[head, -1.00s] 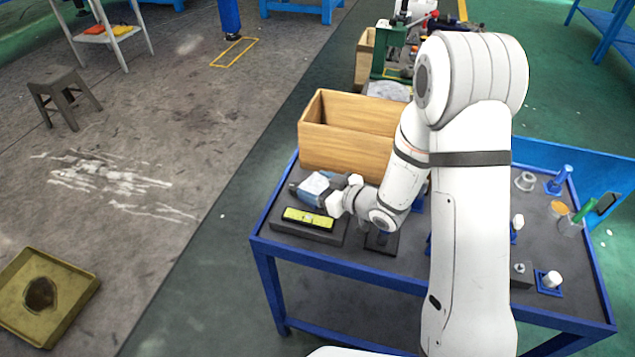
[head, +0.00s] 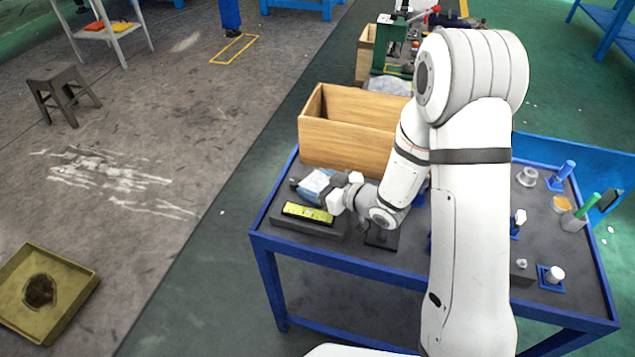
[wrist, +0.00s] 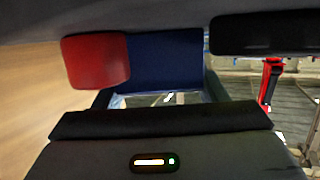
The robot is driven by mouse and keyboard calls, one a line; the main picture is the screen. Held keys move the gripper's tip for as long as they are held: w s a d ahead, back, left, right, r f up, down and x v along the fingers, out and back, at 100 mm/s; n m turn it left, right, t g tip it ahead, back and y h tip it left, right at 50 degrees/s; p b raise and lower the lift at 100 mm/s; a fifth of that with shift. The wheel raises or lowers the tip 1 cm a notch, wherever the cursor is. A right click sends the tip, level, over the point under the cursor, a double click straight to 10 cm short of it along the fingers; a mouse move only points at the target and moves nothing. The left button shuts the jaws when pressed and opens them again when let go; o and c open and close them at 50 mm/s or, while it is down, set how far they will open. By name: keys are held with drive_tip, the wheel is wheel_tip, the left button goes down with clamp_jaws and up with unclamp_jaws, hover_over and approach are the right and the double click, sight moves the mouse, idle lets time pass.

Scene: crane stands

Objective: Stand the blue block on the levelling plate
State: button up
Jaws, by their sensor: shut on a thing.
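The blue block (wrist: 165,60) shows dark blue in the wrist view, between the dark parts of my gripper. In the head view my gripper (head: 303,187) is low over the far left of the table, behind the yellow-green spirit level. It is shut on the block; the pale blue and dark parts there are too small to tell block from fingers. The levelling plate, as far as I can tell, is the dark slab (head: 282,223) at the table's left corner, with the yellow-green level (head: 308,213) on it. Whether the block touches any surface is hidden.
An open wooden box (head: 350,145) stands just behind my gripper. A dark pad (head: 382,238) lies right of the slab. Blue posts (head: 563,172), a green cylinder (head: 587,205) and small white pieces stand at the table's right. The table's left edge is close to the slab.

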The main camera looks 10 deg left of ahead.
drive_tip(key=shift+s+f, duration=0.1)
drive_tip(key=shift+f, duration=0.15)
